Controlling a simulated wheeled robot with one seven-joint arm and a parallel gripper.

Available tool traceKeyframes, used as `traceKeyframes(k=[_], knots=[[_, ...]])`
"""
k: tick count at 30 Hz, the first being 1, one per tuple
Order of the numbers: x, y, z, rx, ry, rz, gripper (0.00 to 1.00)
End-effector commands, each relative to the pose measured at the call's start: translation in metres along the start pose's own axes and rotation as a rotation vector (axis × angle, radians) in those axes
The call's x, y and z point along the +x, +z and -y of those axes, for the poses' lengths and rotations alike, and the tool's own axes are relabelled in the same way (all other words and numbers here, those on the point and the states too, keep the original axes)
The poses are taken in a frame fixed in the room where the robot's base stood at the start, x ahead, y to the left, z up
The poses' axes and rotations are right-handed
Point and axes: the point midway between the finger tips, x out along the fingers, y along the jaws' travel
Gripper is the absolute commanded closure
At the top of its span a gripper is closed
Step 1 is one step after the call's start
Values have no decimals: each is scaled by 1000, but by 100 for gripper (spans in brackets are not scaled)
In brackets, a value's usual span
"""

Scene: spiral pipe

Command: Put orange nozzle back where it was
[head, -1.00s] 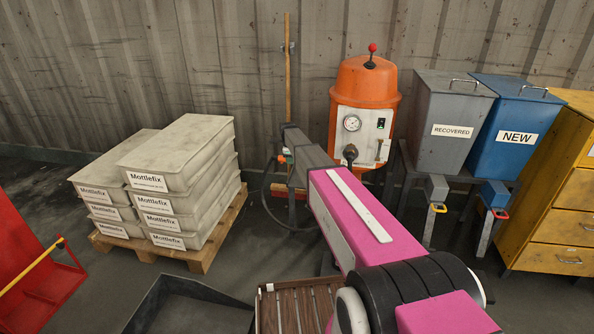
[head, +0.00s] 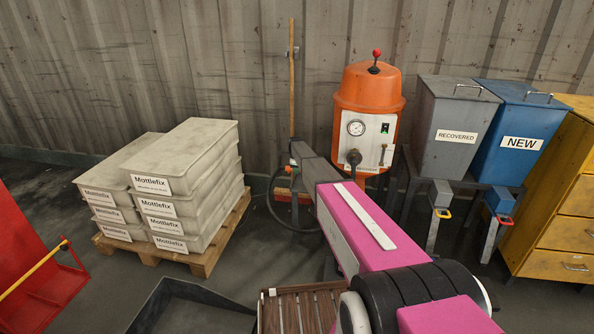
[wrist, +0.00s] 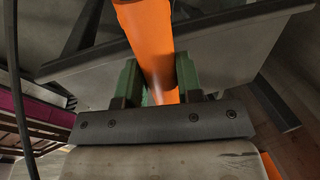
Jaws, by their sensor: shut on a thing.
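The orange nozzle (wrist: 150,45) is a smooth orange tube in the wrist view, running from the top edge down between the green finger pads. My gripper (wrist: 160,82) is shut on it, with a pad at each side. In the head view my gripper is mostly hidden by my grey and pink arm. A small orange bit (head: 290,169) shows at the arm's far end, just left of it; I cannot tell whether it is the nozzle. The orange machine (head: 368,88) with a gauge and red-knobbed lever stands right of my arm's end.
A dark hose (head: 272,208) loops near the wooden pole (head: 291,80). A pallet (head: 205,262) of Mottlefix boxes (head: 205,150) stands left. Grey RECOVERED (head: 455,110) and blue NEW (head: 525,115) bins stand right, beside a yellow cabinet (head: 565,195). A dark tray (head: 185,310) lies in front.

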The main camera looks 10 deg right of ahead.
Motion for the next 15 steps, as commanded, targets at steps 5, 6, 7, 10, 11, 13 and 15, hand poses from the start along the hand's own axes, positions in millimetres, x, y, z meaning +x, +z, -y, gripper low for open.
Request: traceKeyframes(k=[5, 6, 7, 10, 11, 13, 15], knots=[[4, 0, -1, 0, 0, 0, 93], [4, 0, -1, 0, 0, 0, 93], [4, 0, -1, 0, 0, 0, 93], [5, 0, -1, 0, 0, 0, 93], [6, 0, -1, 0, 0, 0, 93], [8, 0, -2, 0, 0, 0, 93], [10, 0, -2, 0, 0, 0, 93]])
